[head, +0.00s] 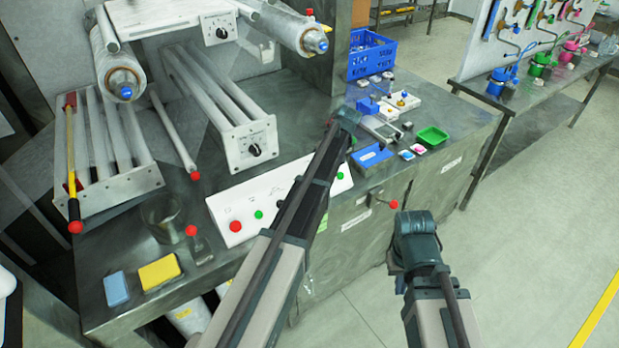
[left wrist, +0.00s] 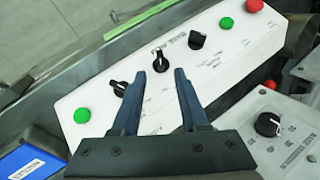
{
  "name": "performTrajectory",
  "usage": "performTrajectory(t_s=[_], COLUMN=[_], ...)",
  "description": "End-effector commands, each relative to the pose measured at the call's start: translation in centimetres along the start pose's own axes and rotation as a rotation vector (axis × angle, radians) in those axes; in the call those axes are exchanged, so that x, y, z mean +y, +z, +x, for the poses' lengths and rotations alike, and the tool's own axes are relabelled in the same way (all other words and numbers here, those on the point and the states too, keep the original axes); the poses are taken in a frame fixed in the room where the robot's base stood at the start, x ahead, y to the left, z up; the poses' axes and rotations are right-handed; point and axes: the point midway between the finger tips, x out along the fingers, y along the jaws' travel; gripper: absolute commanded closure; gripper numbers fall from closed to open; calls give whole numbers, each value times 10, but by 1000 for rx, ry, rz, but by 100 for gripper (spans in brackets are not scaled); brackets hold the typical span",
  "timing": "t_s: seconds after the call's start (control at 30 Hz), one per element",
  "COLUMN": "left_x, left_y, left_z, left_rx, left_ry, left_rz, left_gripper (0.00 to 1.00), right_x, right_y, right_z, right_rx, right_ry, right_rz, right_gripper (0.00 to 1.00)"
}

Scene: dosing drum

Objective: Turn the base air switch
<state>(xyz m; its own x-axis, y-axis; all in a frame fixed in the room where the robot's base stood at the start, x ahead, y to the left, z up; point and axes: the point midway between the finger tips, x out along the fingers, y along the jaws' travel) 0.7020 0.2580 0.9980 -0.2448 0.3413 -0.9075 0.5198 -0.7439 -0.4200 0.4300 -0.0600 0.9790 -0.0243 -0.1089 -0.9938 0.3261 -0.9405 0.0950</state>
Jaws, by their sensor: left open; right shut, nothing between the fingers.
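The white control panel (head: 236,195) lies on the bench in the head view, partly behind my left arm. In the left wrist view it (left wrist: 215,75) carries three black knobs: one on the left (left wrist: 120,88), a middle one (left wrist: 161,60), and one on the right (left wrist: 198,40). Labels are too blurred to tell surely which is the base air switch. My left gripper (left wrist: 167,72) is open over the panel, with the middle knob just beyond its fingertips; contact cannot be told. In the head view my arm hides it. My right gripper (head: 398,283) is shut and empty, off the bench front.
A box with a black dial (head: 254,149) stands behind the panel. A glass beaker (head: 162,217) and yellow sponge (head: 159,272) are left of it. A blue basket (head: 371,53) and green tray (head: 432,137) are on the right. A red-knobbed lever (head: 393,204) projects from the bench front.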

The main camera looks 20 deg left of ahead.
Motion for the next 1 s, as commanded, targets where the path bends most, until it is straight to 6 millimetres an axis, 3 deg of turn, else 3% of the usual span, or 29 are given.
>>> performTrajectory(t_s=[0.03, 0.1, 0.4, 1.0], left_x=[-3, -3, -2, 0], left_y=[-1, -1, 0, 4], left_z=[-17, -29, -69, -70], left_rx=[0, -1, -1, 1], left_ry=[0, 0, 0, 2], left_rz=[1, 1, 1, 8], left_gripper=[56, 56, 56, 56], right_x=[2, 3, 6, 6], right_y=[1, 2, 4, 4], right_z=[-17, -28, -63, -64], right_rx=[0, 0, 0, 0], right_ry=[0, 0, 0, 0], right_rz=[0, -1, -2, -2], right_gripper=[100, 100, 100, 100])
